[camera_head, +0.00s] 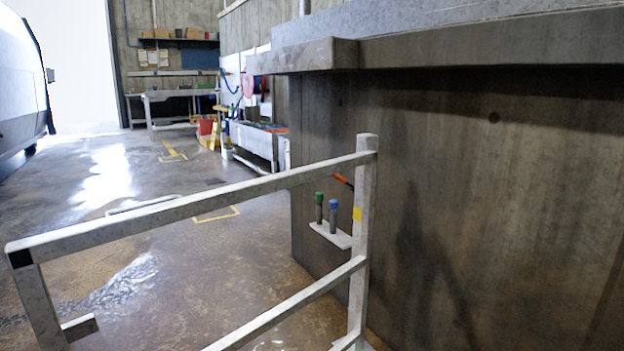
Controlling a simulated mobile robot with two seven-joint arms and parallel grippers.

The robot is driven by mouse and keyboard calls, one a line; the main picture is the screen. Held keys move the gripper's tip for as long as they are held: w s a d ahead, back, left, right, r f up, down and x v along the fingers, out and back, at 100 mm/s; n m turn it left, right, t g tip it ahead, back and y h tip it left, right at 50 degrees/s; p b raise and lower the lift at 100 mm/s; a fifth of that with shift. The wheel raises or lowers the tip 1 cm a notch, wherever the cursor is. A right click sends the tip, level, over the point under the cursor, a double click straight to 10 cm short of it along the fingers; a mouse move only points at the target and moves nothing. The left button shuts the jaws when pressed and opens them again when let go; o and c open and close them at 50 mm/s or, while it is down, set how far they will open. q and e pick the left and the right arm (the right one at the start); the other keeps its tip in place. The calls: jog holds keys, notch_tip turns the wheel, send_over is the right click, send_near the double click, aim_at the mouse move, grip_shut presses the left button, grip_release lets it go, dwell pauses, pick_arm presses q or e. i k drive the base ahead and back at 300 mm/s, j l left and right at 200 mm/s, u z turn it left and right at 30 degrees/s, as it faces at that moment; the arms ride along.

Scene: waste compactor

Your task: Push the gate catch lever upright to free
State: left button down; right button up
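A grey metal gate (190,207) with square-tube rails crosses the front of the view. Its upright post (362,230) stands close to the concrete wall, and its near end has a black patch and a short stub (80,327) low at the left. A short orange-red handle (343,181) shows just left of the post, tilted, with its lower end hidden behind the post; I cannot tell whether it is the catch lever. Neither of my grippers is in view.
A pale bracket (331,236) on the wall carries a green-topped peg (319,207) and a blue-topped peg (332,216). A thick concrete ledge (450,45) overhangs at upper right. The wet floor (150,200) is open beyond the gate; a vehicle (18,85) stands far left.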

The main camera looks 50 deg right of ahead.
aim_at(337, 177)
jog(key=i+j+u, duration=0.25)
jog(key=j, duration=0.25)
jog(key=i+j+u, duration=0.25)
jog(key=j, duration=0.25)
jog(key=i+j+u, duration=0.25)
jog(key=j, duration=0.2)
jog(key=i+j, duration=0.25)
jog(key=i, duration=0.2)
jog(key=i+j+z, duration=0.15)
jog(key=i, duration=0.3)
jog(key=i+z, duration=0.35)
jog(key=i, duration=0.15)
jog(key=i+j+z, duration=0.15)
jog(key=i+z, duration=0.6)
jog(key=i, duration=0.2)
jog(key=i+j+z, duration=0.1)
jog(key=i+z, duration=0.2)
jog(key=i, duration=0.25)
jog(key=i+z, duration=1.1)
jog(key=z, duration=0.2)
jog(key=i+z, duration=0.25)
jog(key=z, duration=0.15)
jog(key=i+z, duration=0.2)
jog(key=z, duration=0.2)
jog(key=i+j+z, duration=0.2)
jog(key=z, duration=0.25)
jog(key=i+j+z, duration=0.15)
jog(key=z, duration=0.25)
jog(key=j, duration=0.1)
